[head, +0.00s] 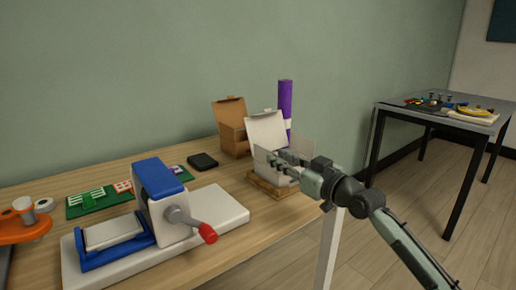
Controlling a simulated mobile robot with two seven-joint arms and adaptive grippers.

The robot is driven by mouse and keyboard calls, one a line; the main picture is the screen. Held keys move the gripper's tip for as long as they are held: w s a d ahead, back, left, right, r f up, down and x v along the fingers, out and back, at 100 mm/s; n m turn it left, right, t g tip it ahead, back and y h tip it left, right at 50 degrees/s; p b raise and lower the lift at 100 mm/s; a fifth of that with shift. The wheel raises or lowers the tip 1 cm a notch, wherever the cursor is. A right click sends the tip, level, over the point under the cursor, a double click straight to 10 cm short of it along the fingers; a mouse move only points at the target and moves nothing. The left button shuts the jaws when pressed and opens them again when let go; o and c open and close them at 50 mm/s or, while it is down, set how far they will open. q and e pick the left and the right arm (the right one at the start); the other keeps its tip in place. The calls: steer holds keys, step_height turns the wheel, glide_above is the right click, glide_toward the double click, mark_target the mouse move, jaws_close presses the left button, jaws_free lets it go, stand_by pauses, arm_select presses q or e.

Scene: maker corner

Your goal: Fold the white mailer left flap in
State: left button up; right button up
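The white mailer (266,128) stands on a small wooden base near the right end of the long table. Its lid is raised at the back. A pale side flap (261,161) sticks up at its left, and another pale flap (305,149) stands out at its right. My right gripper (274,164) reaches in from the right, over the front of the mailer, with its fingertips close to the left flap. I cannot tell whether they touch it or how wide the fingers are apart. The gripper hides much of the mailer's opening. My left gripper is out of view.
A brown carton (232,127) and a purple roll (285,103) stand behind the mailer. A blue and white press (158,205) with a red-knobbed crank takes up the front. A black block (202,161) lies mid-table. A second table (388,108) stands at right.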

mark_target(254, 145)
steer(key=x, duration=0.6)
steer(key=shift+w+a, duration=0.25)
steer(key=shift+a, duration=0.05)
jaws_close()
